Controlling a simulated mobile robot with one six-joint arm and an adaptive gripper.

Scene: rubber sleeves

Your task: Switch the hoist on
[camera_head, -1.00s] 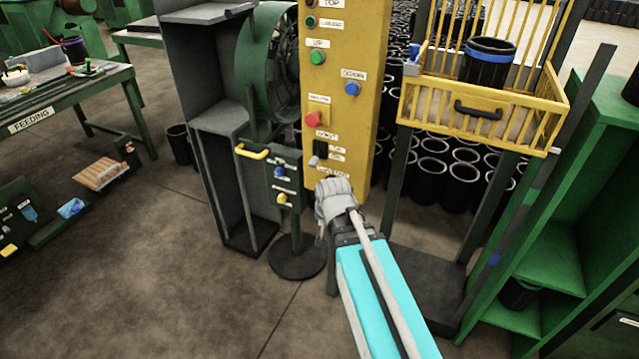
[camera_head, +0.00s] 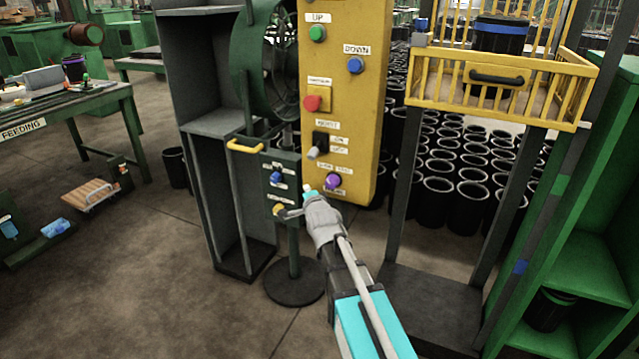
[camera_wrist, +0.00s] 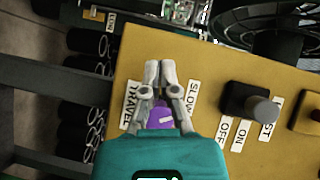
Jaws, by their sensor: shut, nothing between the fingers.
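The yellow control panel (camera_head: 345,90) carries the hoist switch (camera_head: 320,142), a black block with a grey lever beside ON and OFF labels. In the head view the lever tip sits low on the block, near the OFF label; I cannot be sure of its setting. The switch (camera_wrist: 250,103) also shows right of my gripper in the wrist view. My gripper (camera_head: 308,191) is shut and empty, below the switch and apart from it. In the wrist view my gripper (camera_wrist: 160,68) partly covers the purple knob between the SLOW and TRAVEL labels.
The purple knob (camera_head: 333,181) is just right of my fingertips. A red button (camera_head: 312,103), green UP button (camera_head: 317,33) and blue DOWN button (camera_head: 355,65) are higher up. A green pedestal box (camera_head: 281,182) with a yellow handle stands left. A yellow basket (camera_head: 495,93) is right.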

